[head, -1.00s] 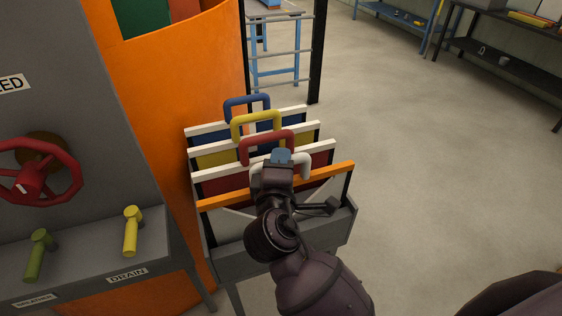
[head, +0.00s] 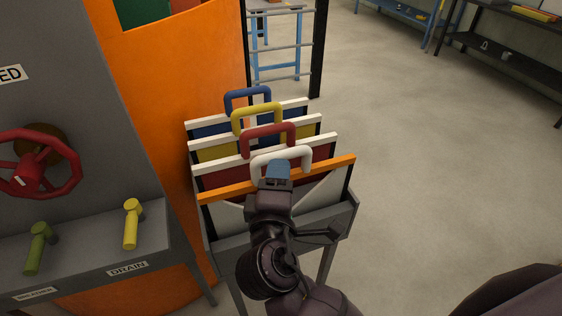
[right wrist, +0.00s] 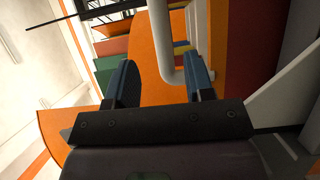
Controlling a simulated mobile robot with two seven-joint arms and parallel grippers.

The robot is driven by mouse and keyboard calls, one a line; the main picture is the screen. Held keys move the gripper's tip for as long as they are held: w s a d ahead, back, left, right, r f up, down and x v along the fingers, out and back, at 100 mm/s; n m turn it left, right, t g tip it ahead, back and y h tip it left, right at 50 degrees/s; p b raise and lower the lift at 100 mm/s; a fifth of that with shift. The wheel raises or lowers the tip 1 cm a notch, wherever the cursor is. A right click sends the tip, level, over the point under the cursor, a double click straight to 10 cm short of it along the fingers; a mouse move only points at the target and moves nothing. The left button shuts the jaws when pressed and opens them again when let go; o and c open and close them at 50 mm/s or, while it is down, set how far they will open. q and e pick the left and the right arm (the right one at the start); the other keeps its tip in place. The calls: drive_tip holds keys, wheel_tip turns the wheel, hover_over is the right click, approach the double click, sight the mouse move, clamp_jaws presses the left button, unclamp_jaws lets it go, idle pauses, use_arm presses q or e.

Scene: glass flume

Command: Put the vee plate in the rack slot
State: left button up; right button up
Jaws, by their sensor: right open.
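The vee plate (head: 328,168) has an orange top bar, a pale panel with a slanting edge and a white handle (head: 304,157). It stands upright at the front of the grey rack (head: 335,220); its lower edge is hidden. My right gripper (head: 278,168) is open in front of the white handle, close to it and above the rack's front. In the right wrist view, the white handle (right wrist: 160,40) shows between the two spread fingers (right wrist: 160,68); I cannot tell whether they touch it. My left gripper is not in view.
Behind the vee plate stand plates with red (head: 267,138), yellow (head: 257,117) and blue (head: 247,97) handles, close together. An orange wall (head: 165,100) and a grey bench (head: 90,235) with levers and a red handwheel (head: 35,165) are at left.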

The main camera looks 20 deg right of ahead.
drive_tip(key=shift+v, duration=2.7)
drive_tip(key=d+f+m+g+y, duration=0.2)
drive_tip(key=d+f+y, duration=0.1)
drive_tip(key=f, duration=0.6)
drive_tip(key=d+f+m+g+y, duration=0.1)
drive_tip(key=d+f+g+y, duration=0.15)
drive_tip(key=f, duration=0.65)
drive_tip(key=s+d+f+m+y, duration=0.1)
drive_tip(key=s+d+f+m, duration=0.6)
drive_tip(key=d+f+m, duration=0.2)
drive_tip(key=d+f, duration=0.2)
drive_tip(key=d, duration=0.1)
drive_tip(key=shift+s+d+g, duration=0.2)
drive_tip(key=shift+s+g, duration=0.05)
drive_tip(key=shift+g, duration=0.1)
